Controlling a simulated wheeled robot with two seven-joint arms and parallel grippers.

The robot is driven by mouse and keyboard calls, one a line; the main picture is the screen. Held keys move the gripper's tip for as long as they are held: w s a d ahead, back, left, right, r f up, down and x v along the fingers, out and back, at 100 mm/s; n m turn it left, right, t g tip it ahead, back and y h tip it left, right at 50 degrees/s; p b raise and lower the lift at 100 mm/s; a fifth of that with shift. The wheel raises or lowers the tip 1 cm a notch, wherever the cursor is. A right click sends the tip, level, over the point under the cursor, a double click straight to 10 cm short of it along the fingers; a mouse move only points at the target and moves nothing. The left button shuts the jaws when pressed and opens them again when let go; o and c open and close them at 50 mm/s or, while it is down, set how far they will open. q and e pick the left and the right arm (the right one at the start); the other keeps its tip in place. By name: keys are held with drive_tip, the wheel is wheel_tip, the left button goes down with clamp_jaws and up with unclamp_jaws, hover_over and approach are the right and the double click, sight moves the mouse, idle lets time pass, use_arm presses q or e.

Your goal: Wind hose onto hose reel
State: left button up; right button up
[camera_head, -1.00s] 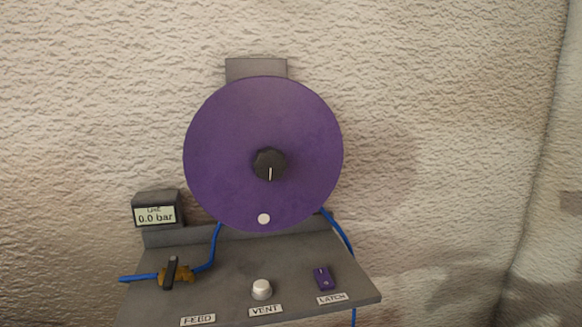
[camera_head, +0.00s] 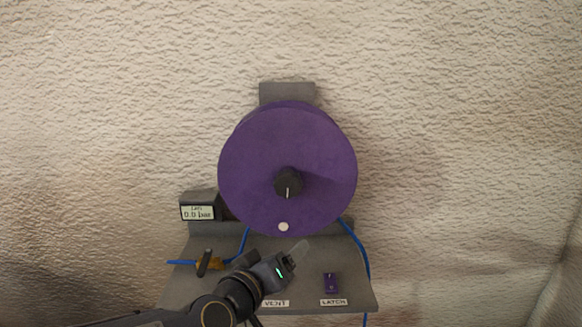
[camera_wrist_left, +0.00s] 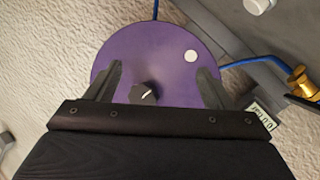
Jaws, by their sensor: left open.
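The purple hose reel (camera_head: 300,150) is a round disc on the wall with a black centre knob (camera_head: 288,183) and a white dot (camera_head: 283,227) near its bottom rim. Blue hose (camera_head: 358,248) comes from behind its right side and runs down past the shelf edge. Another blue length links the brass feed valve (camera_head: 210,263) to the reel. My left gripper (camera_head: 297,252) is open and empty, in front of the shelf below the reel. In the left wrist view its fingers (camera_wrist_left: 158,82) appear either side of the reel's knob (camera_wrist_left: 144,93); contact cannot be told. My right gripper is out of view.

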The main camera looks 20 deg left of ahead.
sight(288, 188)
use_arm(q)
drive_tip(key=w+r+n+t+y+p, duration=0.2)
drive_tip(key=w+r+n+y+p, duration=0.35)
drive_tip(key=r+y, duration=0.2)
drive_tip(key=x, duration=0.8)
drive_tip(key=shift+r, duration=0.4)
drive_tip(key=shift+s, duration=0.1)
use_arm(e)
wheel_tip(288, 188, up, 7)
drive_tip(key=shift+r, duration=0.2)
